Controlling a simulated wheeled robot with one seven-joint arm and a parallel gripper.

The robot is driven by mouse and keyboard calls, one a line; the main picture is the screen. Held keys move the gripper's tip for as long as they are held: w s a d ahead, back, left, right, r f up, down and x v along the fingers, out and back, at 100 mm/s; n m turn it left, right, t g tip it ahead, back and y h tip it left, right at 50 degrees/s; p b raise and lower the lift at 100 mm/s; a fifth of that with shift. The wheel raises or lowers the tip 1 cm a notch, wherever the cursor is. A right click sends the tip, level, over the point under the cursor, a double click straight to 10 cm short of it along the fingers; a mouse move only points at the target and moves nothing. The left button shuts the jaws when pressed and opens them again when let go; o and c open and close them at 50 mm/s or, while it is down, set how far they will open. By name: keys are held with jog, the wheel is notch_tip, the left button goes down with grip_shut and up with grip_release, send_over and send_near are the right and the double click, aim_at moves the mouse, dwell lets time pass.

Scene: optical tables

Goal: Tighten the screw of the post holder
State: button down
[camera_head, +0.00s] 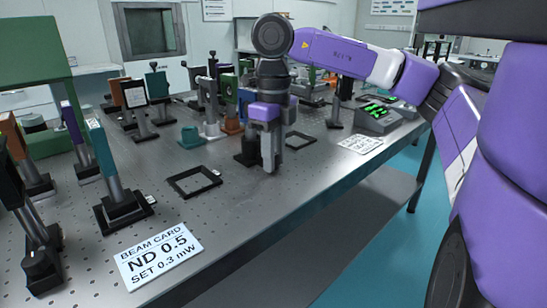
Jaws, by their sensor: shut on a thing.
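My gripper (271,158) hangs down in the middle of the table, its fingers pointing at the tabletop. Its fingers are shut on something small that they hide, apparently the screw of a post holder. A black post holder base (246,156) shows just left of and behind the fingers, close against them. The rest of this holder and its post are covered by my gripper and wrist. The screw itself cannot be made out.
A white beam card (158,253) lies at the front edge. An empty black square frame (194,181) lies left of my gripper. Mounted optics on posts (117,190) stand at left. A meter with green digits (377,115) stands at right.

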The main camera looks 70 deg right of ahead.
jog(key=c, duration=1.2)
grip_release()
jog(key=shift+r, duration=0.1)
notch_tip(320, 180, up, 8)
jog(key=shift+f+p, duration=0.2)
jog(key=shift+p, duration=0.9)
